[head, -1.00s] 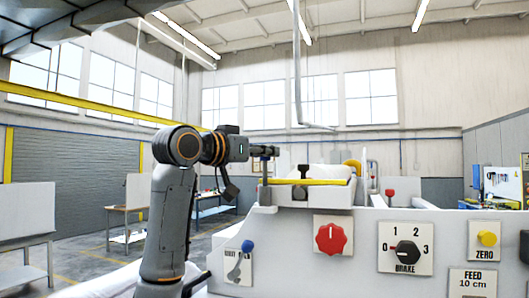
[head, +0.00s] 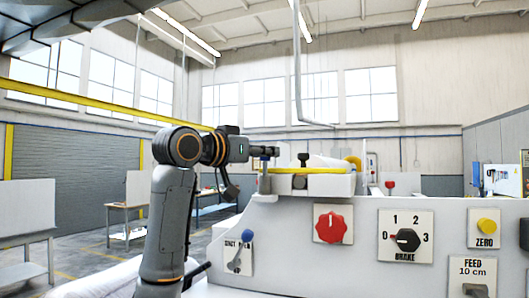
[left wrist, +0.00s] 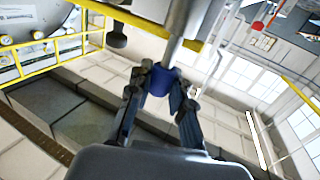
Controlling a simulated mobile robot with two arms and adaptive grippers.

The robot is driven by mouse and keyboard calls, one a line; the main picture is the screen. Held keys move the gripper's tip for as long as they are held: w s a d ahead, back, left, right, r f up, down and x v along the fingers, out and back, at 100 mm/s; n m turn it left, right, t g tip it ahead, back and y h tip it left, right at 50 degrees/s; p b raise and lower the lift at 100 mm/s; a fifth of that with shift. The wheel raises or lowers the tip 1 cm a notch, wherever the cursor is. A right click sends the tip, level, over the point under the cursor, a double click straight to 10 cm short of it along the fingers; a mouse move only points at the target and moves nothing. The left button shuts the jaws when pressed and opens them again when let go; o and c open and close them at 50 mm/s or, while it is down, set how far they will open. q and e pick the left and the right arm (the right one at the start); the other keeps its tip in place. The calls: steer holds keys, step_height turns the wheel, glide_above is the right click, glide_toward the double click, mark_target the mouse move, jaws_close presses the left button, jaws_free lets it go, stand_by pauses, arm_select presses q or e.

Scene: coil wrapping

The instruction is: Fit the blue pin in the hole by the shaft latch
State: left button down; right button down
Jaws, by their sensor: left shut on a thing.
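My left gripper (head: 270,152) reaches in from the left, at the left end of the yellow latch bar (head: 315,171) on the white machine. In the left wrist view its fingers are shut on the blue head of the pin (left wrist: 163,81). A grey upright piece (head: 265,178) stands directly below the fingertips, beside the bar's left end. In the left wrist view a grey cylinder runs on from the blue head towards the yellow bar (left wrist: 140,20). The hole is hidden, so I cannot tell how far the pin sits in it. My right gripper is out of view.
The machine's white front panel (head: 360,215) carries a red knob (head: 331,228), a brake dial (head: 405,240), a yellow zero button (head: 486,227) and a blue-tipped lever (head: 246,237). A black knob (head: 303,160) stands by the bar. Workbenches stand behind on the left.

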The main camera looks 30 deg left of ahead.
arm_select(q)
steer(key=shift+f+b, duration=0.5)
steer(key=shift+f, duration=0.2)
steer(key=c, duration=1.1)
jaws_free()
steer(key=shift+s, duration=0.1)
steer(key=shift+s+r, duration=0.1)
steer(key=shift+s, duration=0.15)
steer(key=s, duration=0.3)
steer(key=s+a, duration=0.1)
steer(key=s, duration=0.7)
steer(key=shift+s+a, duration=0.15)
steer(key=shift+a, duration=0.1)
